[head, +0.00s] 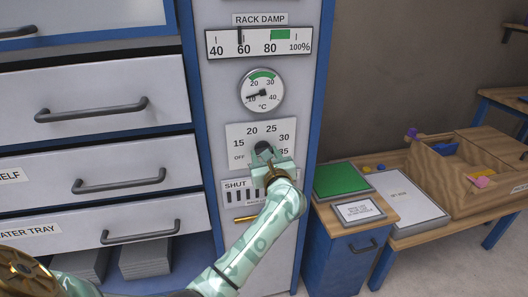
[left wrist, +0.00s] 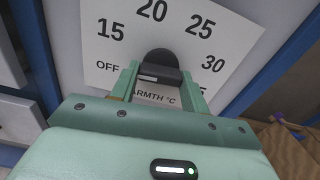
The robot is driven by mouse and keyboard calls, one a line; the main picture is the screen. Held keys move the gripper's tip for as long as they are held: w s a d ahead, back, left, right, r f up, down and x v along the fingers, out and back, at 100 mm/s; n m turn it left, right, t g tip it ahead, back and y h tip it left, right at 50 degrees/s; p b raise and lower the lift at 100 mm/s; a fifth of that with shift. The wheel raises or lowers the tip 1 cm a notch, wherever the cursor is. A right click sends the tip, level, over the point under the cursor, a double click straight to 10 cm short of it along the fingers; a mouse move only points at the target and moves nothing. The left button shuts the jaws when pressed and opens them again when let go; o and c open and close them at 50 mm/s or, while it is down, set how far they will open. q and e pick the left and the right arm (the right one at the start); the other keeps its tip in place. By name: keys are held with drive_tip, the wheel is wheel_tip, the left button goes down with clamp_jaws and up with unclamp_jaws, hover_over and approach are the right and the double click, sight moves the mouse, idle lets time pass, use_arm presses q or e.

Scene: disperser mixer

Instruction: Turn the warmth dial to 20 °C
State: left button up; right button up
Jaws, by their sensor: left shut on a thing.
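The warmth dial is a dark round knob (head: 263,147) on a white plate (head: 238,133) marked OFF, 15, 20, 25, 30 and 35. In the left wrist view the knob (left wrist: 160,58) sits below the 20 and 25 marks, and part of the "WARMTH °C" lettering shows under it. My left gripper (head: 265,156) is shut on the knob, with one finger on each side of its dark bar in the left wrist view (left wrist: 160,80). I cannot tell which number the knob points to. My right gripper is not in view.
Above are a round °C gauge (head: 262,91), its needle near 10, and a RACK DAMP scale (head: 258,43) with its marker at 60. A slotted SHUT plate (head: 236,195) is below. Drawers with handles (head: 92,109) stand left; a low bench with a wooden box (head: 455,170) stands right.

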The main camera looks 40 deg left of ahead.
use_arm(q)
drive_tip(key=shift+s+m+p, duration=0.1)
drive_tip(key=shift+m+p, duration=4.65)
drive_tip(key=shift+m, duration=2.35)
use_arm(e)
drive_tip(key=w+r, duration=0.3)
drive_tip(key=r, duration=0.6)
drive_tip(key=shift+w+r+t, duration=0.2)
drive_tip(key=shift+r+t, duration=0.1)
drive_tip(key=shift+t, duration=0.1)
use_arm(q)
drive_tip(key=o, duration=1)
